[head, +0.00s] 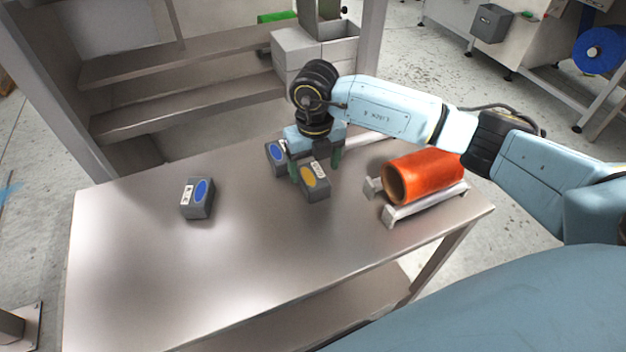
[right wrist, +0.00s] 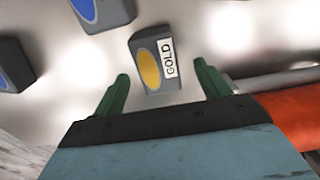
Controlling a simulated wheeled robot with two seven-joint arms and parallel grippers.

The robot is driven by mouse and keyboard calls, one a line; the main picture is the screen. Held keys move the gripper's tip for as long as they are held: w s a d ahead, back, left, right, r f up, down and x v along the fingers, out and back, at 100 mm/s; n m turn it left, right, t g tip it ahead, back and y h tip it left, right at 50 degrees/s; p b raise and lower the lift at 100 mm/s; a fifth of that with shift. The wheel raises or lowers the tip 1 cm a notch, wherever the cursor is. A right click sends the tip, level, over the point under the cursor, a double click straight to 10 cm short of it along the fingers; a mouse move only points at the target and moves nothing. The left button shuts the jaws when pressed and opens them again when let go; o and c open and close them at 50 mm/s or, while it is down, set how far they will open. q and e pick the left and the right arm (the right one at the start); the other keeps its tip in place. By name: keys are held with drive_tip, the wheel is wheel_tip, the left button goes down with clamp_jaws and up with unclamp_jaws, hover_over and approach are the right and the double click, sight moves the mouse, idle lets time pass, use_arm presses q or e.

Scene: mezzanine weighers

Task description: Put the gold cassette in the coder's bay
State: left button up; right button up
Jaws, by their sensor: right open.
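The gold cassette (head: 315,184) is a dark grey block with a yellow oval and a white label, lying on the metal table (head: 240,265). In the right wrist view the cassette (right wrist: 151,76) shows its label reading GOLD. My right gripper (head: 316,174) is open, its green fingers pointing down at the cassette. In the right wrist view the fingertips (right wrist: 161,71) are on either side of the cassette's near end, with gaps at both sides. Their height above the table is hard to tell. I cannot clearly identify the coder's bay. My left gripper is out of view.
A blue-oval cassette (head: 276,155) lies just behind my right gripper; another (head: 198,198) lies to the left. An orange cylinder (head: 425,176) rests on a metal cradle (head: 400,213) at right. A grey boxy unit (head: 300,50) stands behind the table. The table's front left is clear.

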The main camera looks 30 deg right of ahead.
sight(313, 175)
wheel_tip(313, 175, down, 4)
drive_tip(key=shift+a+r, duration=0.15)
drive_tip(key=c, duration=1.2)
